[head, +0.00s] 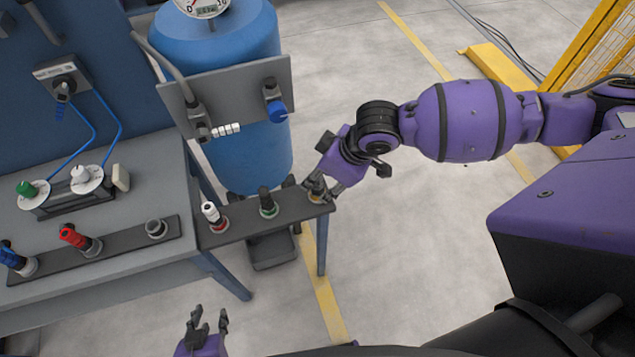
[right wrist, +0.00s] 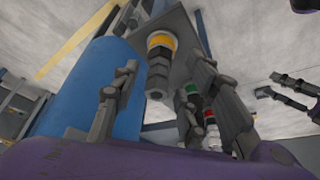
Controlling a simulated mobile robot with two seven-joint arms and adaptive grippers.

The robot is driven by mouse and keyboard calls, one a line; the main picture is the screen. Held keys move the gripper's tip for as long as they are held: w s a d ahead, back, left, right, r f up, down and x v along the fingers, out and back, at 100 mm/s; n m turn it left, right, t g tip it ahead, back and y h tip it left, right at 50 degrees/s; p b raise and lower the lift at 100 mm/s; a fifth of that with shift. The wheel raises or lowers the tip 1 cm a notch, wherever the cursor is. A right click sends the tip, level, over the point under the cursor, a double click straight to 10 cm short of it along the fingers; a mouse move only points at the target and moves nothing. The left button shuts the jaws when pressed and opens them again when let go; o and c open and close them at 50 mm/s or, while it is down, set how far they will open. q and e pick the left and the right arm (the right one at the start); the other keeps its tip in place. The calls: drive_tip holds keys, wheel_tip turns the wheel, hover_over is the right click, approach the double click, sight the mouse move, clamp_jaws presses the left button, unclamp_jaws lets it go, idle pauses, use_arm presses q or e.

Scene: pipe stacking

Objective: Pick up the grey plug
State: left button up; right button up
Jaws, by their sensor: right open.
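A dark grey, hex-sided plug (right wrist: 157,75) stands in a yellow-ringed socket (right wrist: 162,42) at the end of a narrow grey rail. My right gripper (right wrist: 165,98) is open in the right wrist view. Its fingers are apart on either side of the plug, with visible gaps. In the head view my right gripper (head: 318,187) is at the right end of the rail (head: 243,217) and partly hides the plug. My left gripper (head: 207,320) is open and empty at the bottom of the head view, away from the rail.
A dark plug with a green ring (head: 267,203) and a white plug with a red ring (head: 211,214) stand along the same rail. A blue tank (head: 245,150) stands behind. The grey bench (head: 100,265) at left bears a red plug (head: 75,238) and a blue plug (head: 12,257).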

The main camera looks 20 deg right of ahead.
drive_tip(key=shift+x, duration=1.15)
drive_tip(key=shift+w, duration=0.1)
drive_tip(key=shift+r, duration=0.1)
clamp_jaws()
